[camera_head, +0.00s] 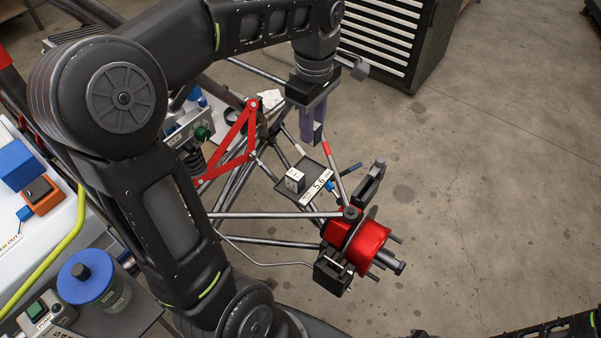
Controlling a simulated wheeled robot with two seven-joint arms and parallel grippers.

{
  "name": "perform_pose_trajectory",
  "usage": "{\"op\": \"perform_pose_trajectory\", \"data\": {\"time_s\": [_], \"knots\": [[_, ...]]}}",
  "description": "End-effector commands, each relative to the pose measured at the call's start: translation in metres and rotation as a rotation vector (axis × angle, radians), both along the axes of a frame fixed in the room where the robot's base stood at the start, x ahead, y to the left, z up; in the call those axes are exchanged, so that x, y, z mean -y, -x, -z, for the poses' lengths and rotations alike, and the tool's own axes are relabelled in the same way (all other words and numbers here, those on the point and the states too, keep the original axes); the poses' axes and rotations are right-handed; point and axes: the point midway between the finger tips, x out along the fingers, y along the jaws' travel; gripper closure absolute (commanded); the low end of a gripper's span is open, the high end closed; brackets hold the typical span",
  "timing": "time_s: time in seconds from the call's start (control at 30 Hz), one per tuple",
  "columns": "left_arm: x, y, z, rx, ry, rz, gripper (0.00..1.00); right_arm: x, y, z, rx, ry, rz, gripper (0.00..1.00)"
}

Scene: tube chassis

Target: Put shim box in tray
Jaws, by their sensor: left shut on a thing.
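My left gripper (313,136) has purple fingers and points down above the far side of the tray. It is shut on a small dark box with a pale face (318,129), seemingly a shim box; the fingers hide part of it. The dark flat tray (314,170) lies among the chassis tubes, with a pale strip marked "5.6" along its near right edge. Another small black and white box (294,179) sits in the tray at its left part. The held box appears above the tray, apart from it. My right gripper is not clearly in view; only part of that arm shows at bottom right.
A red hub with a disc (367,244) stands near the tray's right front. Red suspension arms (234,143) and grey tubes (275,215) surround the tray. A blue-lidded jar (88,282) stands at left. A drawer cabinet (385,35) is at the back. Open floor lies right.

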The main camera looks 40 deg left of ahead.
Motion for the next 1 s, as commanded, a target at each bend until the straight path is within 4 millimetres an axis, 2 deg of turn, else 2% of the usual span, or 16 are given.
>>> {"op": "perform_pose_trajectory", "data": {"time_s": [0.4, 0.77, 1.0], "knots": [[-0.001, 0.0, 0.059, -0.003, 0.0, -0.001, 1.0, 0.0, 0.0, -0.005, -0.001, 0.001, 0.0, 0.64], [0.0, 0.0, 0.064, -0.002, 0.0, -0.001, 1.0, 0.0, 0.001, -0.005, -0.002, 0.001, -0.001, 0.64], [-0.001, 0.001, 0.093, -0.005, 0.0, -0.001, 1.0, 0.0, 0.001, -0.008, -0.003, 0.002, 0.0, 0.64]]}}
